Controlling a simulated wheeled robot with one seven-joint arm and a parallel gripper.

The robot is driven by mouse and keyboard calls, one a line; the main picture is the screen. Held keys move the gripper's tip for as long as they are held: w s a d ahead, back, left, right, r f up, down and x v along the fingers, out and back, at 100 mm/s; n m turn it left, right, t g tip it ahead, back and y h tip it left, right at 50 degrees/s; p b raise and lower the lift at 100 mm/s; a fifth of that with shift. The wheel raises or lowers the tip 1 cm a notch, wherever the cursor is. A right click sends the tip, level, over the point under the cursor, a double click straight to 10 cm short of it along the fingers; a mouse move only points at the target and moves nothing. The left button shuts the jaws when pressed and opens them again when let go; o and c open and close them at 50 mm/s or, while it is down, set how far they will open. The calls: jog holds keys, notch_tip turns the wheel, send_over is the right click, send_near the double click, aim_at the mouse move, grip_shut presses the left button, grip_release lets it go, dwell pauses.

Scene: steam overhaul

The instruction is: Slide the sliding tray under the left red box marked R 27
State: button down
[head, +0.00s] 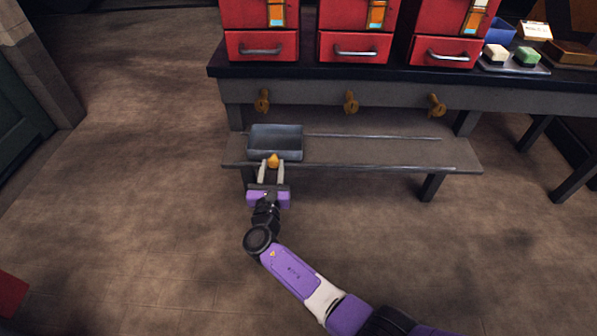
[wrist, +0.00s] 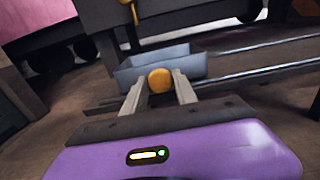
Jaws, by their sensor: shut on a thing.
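The sliding tray (head: 288,131) is a grey open bin at the left end of a low shelf, on two rails. It stands below the left red box (head: 259,18); any marking on that box cannot be read. The tray also shows in the wrist view (wrist: 190,62). A yellow-orange knob (head: 273,160) is at the tray's front. My gripper (head: 272,169) is shut on this knob, with one finger on each side. In the wrist view the knob (wrist: 160,80) sits between the two fingertips.
Two rails (head: 372,136) run right along the low shelf (head: 400,153), clear of objects. Two more red boxes (head: 355,20) (head: 450,22) stand on the dark table above. Brass fittings (head: 351,101) hang below the table edge. The floor in front is open.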

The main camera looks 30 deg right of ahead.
jog(key=shift+w+a+b, duration=0.25)
jog(key=shift+w+a, duration=0.25)
jog(key=shift+a, duration=0.3)
jog(key=shift+w+a+b, duration=0.2)
jog(key=shift+w+a, duration=0.3)
jog(key=shift+a, duration=0.3)
jog(key=c, duration=1)
grip_release()
jog(key=shift+s, duration=0.1)
jog(key=p, duration=0.3)
send_near(262, 154)
jog(key=v, duration=0.3)
jog(key=shift+a+f, duration=0.1)
